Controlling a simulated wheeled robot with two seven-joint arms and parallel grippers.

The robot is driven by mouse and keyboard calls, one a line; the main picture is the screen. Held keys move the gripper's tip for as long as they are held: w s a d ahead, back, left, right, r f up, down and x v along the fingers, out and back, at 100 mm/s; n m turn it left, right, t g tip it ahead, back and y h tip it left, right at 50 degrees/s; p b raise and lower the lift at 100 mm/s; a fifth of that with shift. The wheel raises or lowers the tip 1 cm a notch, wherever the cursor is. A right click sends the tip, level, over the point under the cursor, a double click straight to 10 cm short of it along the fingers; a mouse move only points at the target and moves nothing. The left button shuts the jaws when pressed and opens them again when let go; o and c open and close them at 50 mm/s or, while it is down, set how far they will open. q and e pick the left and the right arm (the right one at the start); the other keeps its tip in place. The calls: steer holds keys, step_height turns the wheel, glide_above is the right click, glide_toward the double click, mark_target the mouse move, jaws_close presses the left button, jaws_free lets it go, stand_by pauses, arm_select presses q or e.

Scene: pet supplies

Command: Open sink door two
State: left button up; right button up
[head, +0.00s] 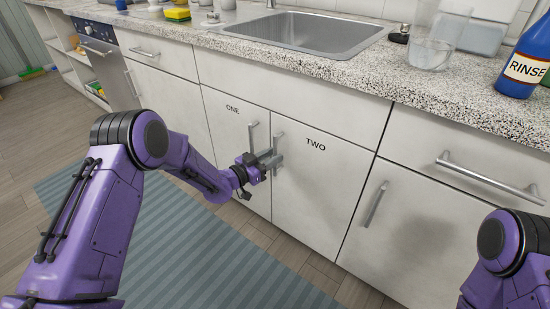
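Sink door two (318,185) is a white cabinet door marked TWO under the sink and looks closed. Its upright metal handle (279,143) is on its left edge. Sink door one (228,135), marked ONE, is closed to its left, with its own upright handle (252,132). My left gripper (272,159) is at the door two handle, its fingertips overlapping the handle's lower part. Whether the fingers are closed on it is too small to tell. My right gripper is out of view; only part of my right arm shows at the lower right.
A drawer handle (490,177) juts out at right. A striped blue-grey mat (190,255) covers the floor before the cabinets.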

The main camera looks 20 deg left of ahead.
arm_select(q)
steer(key=shift+x, duration=0.95)
jaws_close()
steer(key=shift+s, duration=0.1)
